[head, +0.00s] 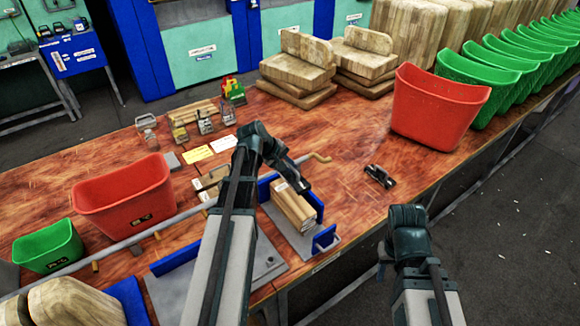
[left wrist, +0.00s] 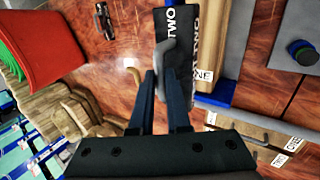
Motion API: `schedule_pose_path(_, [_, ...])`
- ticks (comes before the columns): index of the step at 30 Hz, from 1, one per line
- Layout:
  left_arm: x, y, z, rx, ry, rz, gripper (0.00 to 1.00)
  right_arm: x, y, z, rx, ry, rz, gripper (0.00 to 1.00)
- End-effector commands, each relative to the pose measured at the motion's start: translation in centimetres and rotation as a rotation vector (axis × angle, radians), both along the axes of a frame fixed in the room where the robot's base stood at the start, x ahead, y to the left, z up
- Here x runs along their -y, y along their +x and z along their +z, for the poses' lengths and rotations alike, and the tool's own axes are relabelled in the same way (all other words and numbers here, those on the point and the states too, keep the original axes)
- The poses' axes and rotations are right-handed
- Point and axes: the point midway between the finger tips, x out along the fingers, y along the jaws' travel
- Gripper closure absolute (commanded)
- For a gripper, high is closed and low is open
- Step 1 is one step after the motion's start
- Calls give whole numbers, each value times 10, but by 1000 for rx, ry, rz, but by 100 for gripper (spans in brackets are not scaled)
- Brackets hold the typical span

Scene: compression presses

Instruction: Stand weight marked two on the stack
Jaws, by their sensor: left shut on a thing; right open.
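The weight marked TWO (left wrist: 178,22) is a dark block with white lettering and a grey handle. My left gripper (left wrist: 163,78) is shut on that handle in the left wrist view. In the head view my left gripper (head: 292,172) hangs over the stack; the weight cannot be told clearly there. The stack (head: 293,208) is a pale wooden block standing between blue plates of a grey press (head: 302,238). A label reading ONE (left wrist: 203,76) shows beside the weight in the left wrist view. I cannot tell whether weight and stack touch. My right gripper (head: 386,264) is open and empty beyond the table's front edge.
A small dark metal object (head: 380,176) lies right of the press. Red bins (head: 128,198) (head: 438,108) stand left and right, with a green bin (head: 48,248) far left. Table between press and right red bin is mostly clear.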

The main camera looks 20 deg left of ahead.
Motion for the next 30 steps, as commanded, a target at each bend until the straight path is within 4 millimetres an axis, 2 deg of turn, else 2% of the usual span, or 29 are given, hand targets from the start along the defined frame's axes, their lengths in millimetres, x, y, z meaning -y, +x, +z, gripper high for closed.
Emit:
schedule_pose_path(5, [0, 0, -14, 2, -2, 1, 100, 0, 0, -14, 0, 0, 0, 55])
schedule_pose_path(11, [0, 0, -13, 2, -2, 1, 100, 0, 0, -14, 0, 0, 0, 55])
schedule_pose_path(17, [0, 0, -20, 2, -2, 1, 100, 0, 0, -21, 0, 0, 0, 55])
schedule_pose_path(30, [0, 0, -60, 2, -2, 1, 100, 0, 0, -61, 0, 0, -2, 55])
